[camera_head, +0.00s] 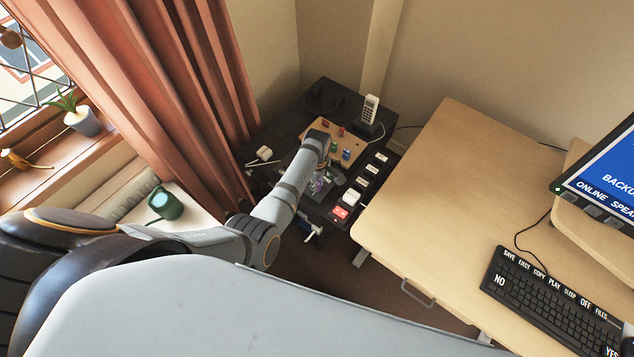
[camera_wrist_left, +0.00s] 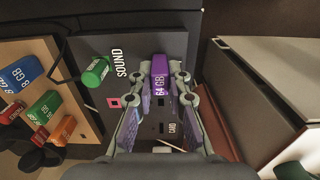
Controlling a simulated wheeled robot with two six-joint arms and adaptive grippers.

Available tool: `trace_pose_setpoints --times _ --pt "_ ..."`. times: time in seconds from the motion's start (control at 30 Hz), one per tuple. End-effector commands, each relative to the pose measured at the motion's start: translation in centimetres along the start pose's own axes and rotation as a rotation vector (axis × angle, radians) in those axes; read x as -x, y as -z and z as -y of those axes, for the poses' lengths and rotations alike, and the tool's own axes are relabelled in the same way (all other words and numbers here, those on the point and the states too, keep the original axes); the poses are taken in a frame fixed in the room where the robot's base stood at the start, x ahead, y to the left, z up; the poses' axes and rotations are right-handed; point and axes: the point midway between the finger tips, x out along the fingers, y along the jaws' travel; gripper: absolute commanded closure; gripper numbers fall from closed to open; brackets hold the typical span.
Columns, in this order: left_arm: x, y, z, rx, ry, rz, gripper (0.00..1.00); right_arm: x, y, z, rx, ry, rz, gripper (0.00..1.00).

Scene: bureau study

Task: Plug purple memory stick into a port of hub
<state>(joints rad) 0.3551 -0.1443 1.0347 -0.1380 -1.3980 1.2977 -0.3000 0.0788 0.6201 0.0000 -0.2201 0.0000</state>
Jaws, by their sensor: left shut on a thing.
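The purple memory stick (camera_wrist_left: 159,76), marked 64 GB, is between the fingertips of my left gripper (camera_wrist_left: 160,84), which is shut on it. In the head view my left gripper (camera_head: 321,184) is small and low over the dark side table. The grey hub (camera_wrist_left: 134,112), with SOUND and CARD markings, lies beneath the gripper in the wrist view. It shows a pink-rimmed socket, dark slots and a green plug (camera_wrist_left: 95,72) at SOUND. The stick's far end is not clear, so I cannot tell whether it touches a port. My right gripper is not in view.
A wooden board (camera_wrist_left: 40,58) left of the hub holds blue, green, red and orange sticks. In the head view a cordless phone (camera_head: 369,108) stands behind, and several labelled blocks (camera_head: 364,182) line the table's right edge. The wooden desk (camera_head: 430,190) is close on the right.

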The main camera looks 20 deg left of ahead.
Motion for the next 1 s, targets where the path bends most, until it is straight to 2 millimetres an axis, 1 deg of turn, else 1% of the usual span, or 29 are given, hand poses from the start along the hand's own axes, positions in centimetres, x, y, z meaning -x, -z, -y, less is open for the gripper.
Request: trace_pose_setpoints --times 0.07,0.1,0.27,0.47,0.57,0.67,0.77,0.9,1.0 --pt "0.0 0.0 0.0 0.0 0.0 0.0 1.0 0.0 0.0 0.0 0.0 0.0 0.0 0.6" --pt "0.0 0.0 0.0 0.0 0.0 0.0 0.8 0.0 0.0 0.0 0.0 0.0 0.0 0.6" --pt "0.0 0.0 0.0 0.0 0.0 0.0 0.58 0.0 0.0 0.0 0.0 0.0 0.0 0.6" --pt "0.0 0.0 0.0 0.0 0.0 0.0 0.58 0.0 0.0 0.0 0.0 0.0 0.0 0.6" --pt "0.1 0.0 0.0 0.0 0.0 0.0 0.58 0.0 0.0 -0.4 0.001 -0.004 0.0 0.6" --pt "0.9 0.0 -0.1 0.0 -0.002 0.0 0.58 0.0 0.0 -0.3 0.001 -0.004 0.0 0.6" --pt "2.9 0.0 0.0 0.0 -0.003 -0.001 0.58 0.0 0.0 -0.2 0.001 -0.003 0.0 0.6" --pt "6.4 0.0 -0.1 0.001 -0.005 0.0 0.58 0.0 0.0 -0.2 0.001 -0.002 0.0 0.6" --pt "8.7 0.0 -0.1 0.001 -0.003 0.0 0.58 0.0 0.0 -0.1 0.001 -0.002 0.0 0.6"
